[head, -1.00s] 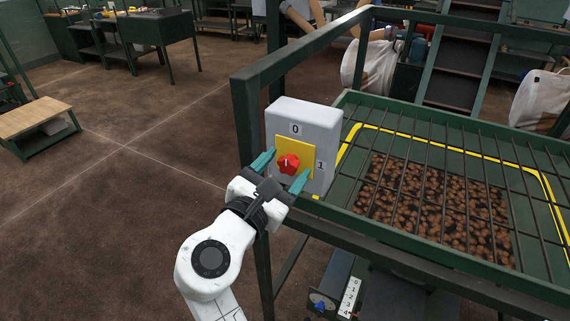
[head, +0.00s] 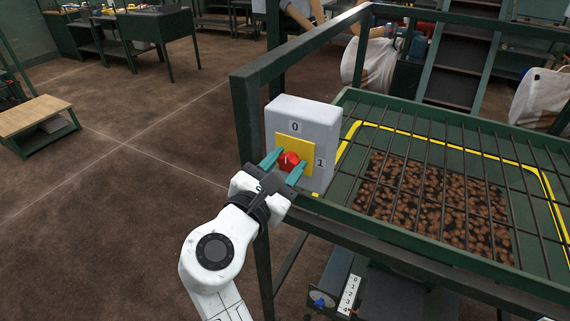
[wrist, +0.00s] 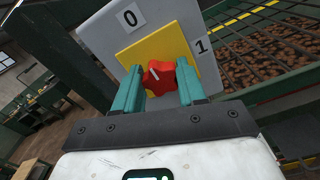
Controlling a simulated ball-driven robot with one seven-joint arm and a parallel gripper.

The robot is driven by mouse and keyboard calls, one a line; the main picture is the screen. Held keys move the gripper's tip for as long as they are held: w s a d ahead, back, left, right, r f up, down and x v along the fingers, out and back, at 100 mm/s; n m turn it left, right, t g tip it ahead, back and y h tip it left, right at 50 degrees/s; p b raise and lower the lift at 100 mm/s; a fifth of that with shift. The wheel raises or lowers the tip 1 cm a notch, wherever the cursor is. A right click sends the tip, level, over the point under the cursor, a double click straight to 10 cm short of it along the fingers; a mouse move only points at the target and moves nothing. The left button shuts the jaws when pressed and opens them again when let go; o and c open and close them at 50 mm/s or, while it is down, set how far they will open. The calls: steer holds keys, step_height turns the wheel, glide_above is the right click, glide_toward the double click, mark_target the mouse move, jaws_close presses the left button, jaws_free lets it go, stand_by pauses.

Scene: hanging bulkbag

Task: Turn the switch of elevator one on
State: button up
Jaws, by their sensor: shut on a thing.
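The switch is a grey box (head: 322,125) with a yellow plate (head: 295,142) and a red knob (head: 289,161). It bears a "0" label above the plate and a "1" label at its right. My gripper (head: 285,166) is in front of the box, its teal fingers on either side of the knob and shut on it. In the wrist view the red knob (wrist: 159,77) sits between the fingertips (wrist: 159,82). Its white mark points up towards the "0" side.
The box stands at the corner of a green metal frame (head: 246,130) with a rail above it. To the right is a barred hopper with brown lumps (head: 430,205). A lower panel with a blue knob (head: 319,304) sits beneath. Open floor (head: 120,190) lies left.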

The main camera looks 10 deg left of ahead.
steer(key=shift+m, duration=0.3)
steer(key=m+b, duration=0.2)
steer(key=m, duration=0.1)
steer(key=shift+d+f+m, duration=0.1)
steer(key=shift+f+m, duration=0.05)
steer(key=shift+m, duration=0.25)
steer(key=m+b, duration=0.2)
steer(key=m, duration=0.2)
steer(key=shift+f+b, duration=0.15)
steer(key=shift+b, duration=0.15)
steer(key=m+b, duration=0.3)
steer(key=m, duration=0.2)
steer(key=shift+f, duration=0.1)
steer(key=m+b, duration=0.3)
steer(key=m, duration=0.1)
steer(key=shift+b, duration=0.3)
steer(key=shift+m, duration=0.4)
steer(key=o, duration=1.1)
steer(key=shift+c, duration=0.2)
steer(key=shift+s, duration=0.1)
